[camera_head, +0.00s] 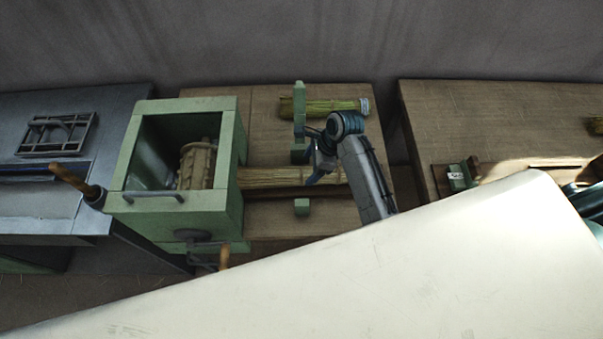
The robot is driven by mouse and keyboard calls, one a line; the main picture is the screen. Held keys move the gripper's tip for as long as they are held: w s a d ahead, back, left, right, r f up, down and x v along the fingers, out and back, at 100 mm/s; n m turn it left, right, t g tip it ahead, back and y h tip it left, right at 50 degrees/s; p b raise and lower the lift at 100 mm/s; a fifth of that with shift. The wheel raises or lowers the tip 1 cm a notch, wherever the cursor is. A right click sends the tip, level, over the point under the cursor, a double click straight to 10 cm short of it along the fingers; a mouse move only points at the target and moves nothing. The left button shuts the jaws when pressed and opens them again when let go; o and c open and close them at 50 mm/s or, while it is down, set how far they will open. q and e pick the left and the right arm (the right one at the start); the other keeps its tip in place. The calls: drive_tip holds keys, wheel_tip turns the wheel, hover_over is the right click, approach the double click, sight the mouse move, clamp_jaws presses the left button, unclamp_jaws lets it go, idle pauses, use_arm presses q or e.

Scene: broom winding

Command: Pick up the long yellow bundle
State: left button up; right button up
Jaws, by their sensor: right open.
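A long yellow straw bundle (268,178) lies across the middle wooden table, its left end meeting the green box machine. A shorter yellow bundle (325,106) with a pale band at its right end lies farther back. My right gripper (314,162) is open, at the right part of the long bundle, with its blue fingers pointing down. The fingers and arm cover part of that bundle, and I cannot tell whether they touch it. My left gripper is not in view.
The green machine (227,150) has an open top, a ribbed roller (196,163) and a crank. Another wooden table (500,110) stands to the right across a gap.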

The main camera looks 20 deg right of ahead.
sight(304, 172)
drive_tip(key=p+x, duration=0.1)
drive_tip(key=x, duration=0.2)
drive_tip(key=shift+a+f, duration=0.1)
drive_tip(key=shift+a, duration=0.15)
drive_tip(key=shift+a+f+p, duration=0.2)
drive_tip(key=shift+f+p, duration=0.15)
drive_tip(key=shift+f, duration=0.1)
drive_tip(key=shift+w, duration=0.1)
drive_tip(key=c, duration=1.1)
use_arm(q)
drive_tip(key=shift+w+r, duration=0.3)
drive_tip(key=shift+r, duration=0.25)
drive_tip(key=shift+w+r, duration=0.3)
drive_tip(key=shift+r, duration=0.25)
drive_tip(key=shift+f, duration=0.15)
use_arm(e)
drive_tip(key=shift+r, duration=0.15)
